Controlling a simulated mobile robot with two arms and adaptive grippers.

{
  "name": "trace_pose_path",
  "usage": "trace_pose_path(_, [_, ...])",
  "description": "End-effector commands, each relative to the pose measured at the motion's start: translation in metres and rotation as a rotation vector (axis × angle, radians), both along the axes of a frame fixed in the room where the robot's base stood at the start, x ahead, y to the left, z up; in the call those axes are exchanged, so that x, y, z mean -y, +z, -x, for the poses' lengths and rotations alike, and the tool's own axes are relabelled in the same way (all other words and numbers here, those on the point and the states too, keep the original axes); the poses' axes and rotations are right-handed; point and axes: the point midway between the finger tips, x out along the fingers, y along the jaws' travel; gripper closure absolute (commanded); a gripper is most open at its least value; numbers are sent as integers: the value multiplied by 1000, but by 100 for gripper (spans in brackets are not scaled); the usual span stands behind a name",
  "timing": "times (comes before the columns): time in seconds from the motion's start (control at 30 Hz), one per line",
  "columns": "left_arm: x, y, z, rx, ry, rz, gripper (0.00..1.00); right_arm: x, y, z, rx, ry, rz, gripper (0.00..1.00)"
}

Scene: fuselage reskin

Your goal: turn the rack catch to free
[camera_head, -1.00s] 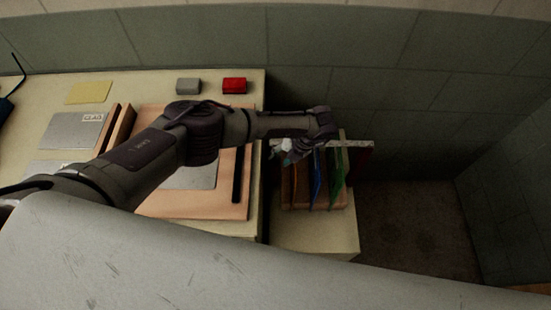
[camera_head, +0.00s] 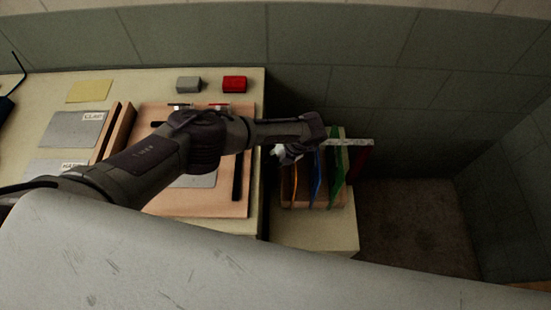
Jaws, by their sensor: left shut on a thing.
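The rack (camera_head: 298,200) stands on a low pale stand right of the table and holds upright orange, blue, green and dark red sheets. A pale speckled bar (camera_head: 352,142), which looks like the rack catch, lies across the top of the rack. Its left part is hidden behind my left arm's wrist. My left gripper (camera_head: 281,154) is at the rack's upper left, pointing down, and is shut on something. The hold itself is small and partly covered; it appears to be on the catch. My right gripper is not in view.
The table on the left carries a tan board (camera_head: 215,208), a grey block (camera_head: 188,84), a red block (camera_head: 234,84), a yellow sheet (camera_head: 89,91) and grey plates (camera_head: 75,129). A tiled wall is behind. The floor right of the rack is clear.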

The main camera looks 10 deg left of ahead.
Motion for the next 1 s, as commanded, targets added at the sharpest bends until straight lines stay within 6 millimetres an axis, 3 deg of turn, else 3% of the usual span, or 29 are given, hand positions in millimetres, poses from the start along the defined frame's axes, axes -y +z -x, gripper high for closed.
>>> trace_pose_path(0.1, [-3,6,1,16,1,93,100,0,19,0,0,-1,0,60])
trace_pose_path(0.2, [-4,4,2,32,1,179,100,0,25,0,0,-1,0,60])
trace_pose_path(0.57, [-2,0,1,46,0,234,100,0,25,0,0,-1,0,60])
trace_pose_path(0.6, [-2,1,1,47,-1,234,65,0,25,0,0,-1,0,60])
trace_pose_path(0.63, [-2,1,1,47,-1,234,60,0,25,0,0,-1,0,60])
trace_pose_path(1.0, [-2,4,1,47,-1,233,57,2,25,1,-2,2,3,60])
